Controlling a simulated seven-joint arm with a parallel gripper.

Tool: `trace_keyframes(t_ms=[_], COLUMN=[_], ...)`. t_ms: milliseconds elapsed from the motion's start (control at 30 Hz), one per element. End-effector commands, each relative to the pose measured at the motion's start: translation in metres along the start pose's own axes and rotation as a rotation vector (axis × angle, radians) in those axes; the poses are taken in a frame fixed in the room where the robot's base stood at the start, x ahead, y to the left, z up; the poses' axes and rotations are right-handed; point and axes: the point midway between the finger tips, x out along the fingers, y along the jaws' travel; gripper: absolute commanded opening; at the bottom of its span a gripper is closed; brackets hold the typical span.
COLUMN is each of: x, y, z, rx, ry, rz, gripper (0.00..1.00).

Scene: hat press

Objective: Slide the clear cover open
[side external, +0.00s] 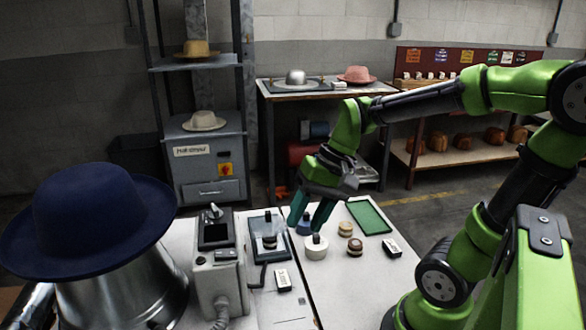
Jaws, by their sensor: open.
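My gripper (305,226) has teal fingers pointing down over the white table (345,285), with a gap between them. Its tips are just above or behind a white round pot with a dark knob (316,250); contact cannot be told. A grey control box (220,280) with a dark panel on its upper face and a small lever stands at left. A dark-framed shallow tray or panel (267,225) lies between the box and my gripper, with a dark-topped round piece (270,241) on it. I cannot make out the clear cover for certain; it may be on either of these.
A navy hat (90,215) sits on a metal press form (125,290) at left. Small brown-and-cream round pieces (354,247), a black-and-white labelled block (392,248) and a green mat (369,215) lie right of my gripper. Shelves and a bench with hats stand behind.

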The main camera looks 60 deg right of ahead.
Motion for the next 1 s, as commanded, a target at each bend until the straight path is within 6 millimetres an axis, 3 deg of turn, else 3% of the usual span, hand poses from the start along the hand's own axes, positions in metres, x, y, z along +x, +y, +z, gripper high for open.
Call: trace_keyframes(t_ms=[367, 600, 800, 900, 1000], x=[0.037, 0.050, 0.056, 0.057, 0.059], y=[0.046, 0.106, 0.156, 0.169, 0.169], z=[-0.082, -0.149, -0.182, -0.188, -0.191], rx=[0.749, 1.167, 1.367, 1.408, 1.419], ry=[-0.519, -0.746, -0.831, -0.845, -0.850], rz=[-0.251, -0.612, -0.868, -0.928, -0.949], gripper=[0.43, 0.43, 0.43, 0.43, 0.43])
